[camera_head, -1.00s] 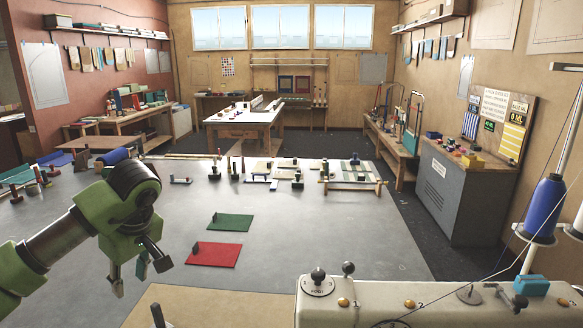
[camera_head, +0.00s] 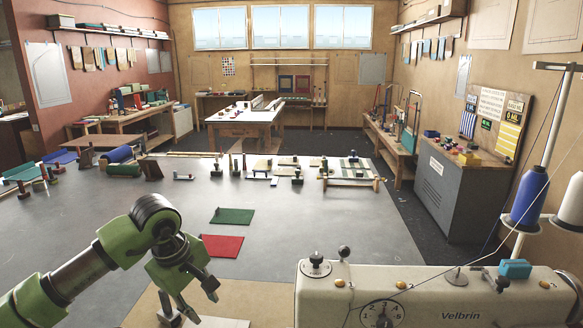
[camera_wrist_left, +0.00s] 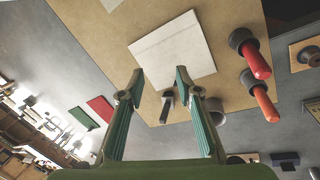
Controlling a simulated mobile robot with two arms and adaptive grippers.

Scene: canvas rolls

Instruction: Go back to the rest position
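My left gripper (camera_head: 198,298) is over the tan board at the front of the work table, pointing down. The left wrist view shows its two teal fingers (camera_wrist_left: 156,84) wide apart with nothing between them. Below the fingers lie a pale square sheet (camera_wrist_left: 174,50) and a small grey, upright piece (camera_wrist_left: 168,105). My right gripper is in neither view. A blue roll (camera_head: 118,154) and a green roll (camera_head: 123,170) lie at the left far side of the table.
A green mat (camera_head: 235,216) and a red mat (camera_head: 225,246) lie beyond my left gripper. A cream sewing machine (camera_head: 450,300) stands at the front right. Two red-handled tools (camera_wrist_left: 256,60) (camera_wrist_left: 264,102) are on the tan board (camera_wrist_left: 110,45). The grey middle of the table (camera_head: 320,220) is mostly clear.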

